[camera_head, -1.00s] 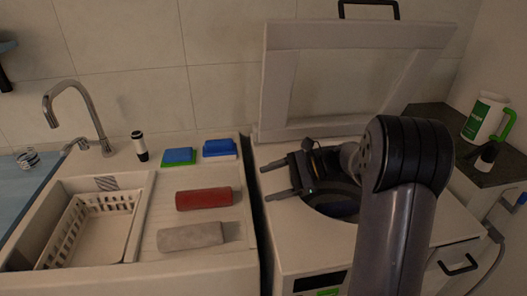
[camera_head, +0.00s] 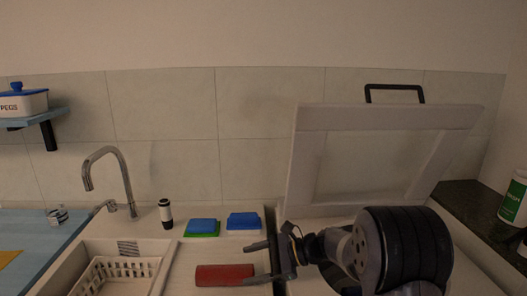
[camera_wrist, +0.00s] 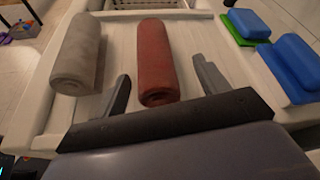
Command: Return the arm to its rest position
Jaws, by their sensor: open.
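My gripper (camera_head: 249,263) is open and empty, with its two dark fingers pointing left in the head view. It is at the right end of a red rolled cloth (camera_head: 225,275), at the gap between the sink counter and the open-lidded machine. In the wrist view the fingers (camera_wrist: 161,72) spread on either side of the red roll (camera_wrist: 154,58). I cannot tell the height above it, and I see no contact. My arm is bent over the machine and hides much of its top.
The raised lid (camera_head: 385,115) stands behind my arm. A grey roll (camera_wrist: 78,55) lies beside the red one. Blue-and-green sponges (camera_head: 202,226), a small dark-and-white bottle (camera_head: 165,213), a faucet (camera_head: 128,185) and a white basket (camera_head: 115,276) are left. A green-and-white container (camera_head: 514,200) stands right.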

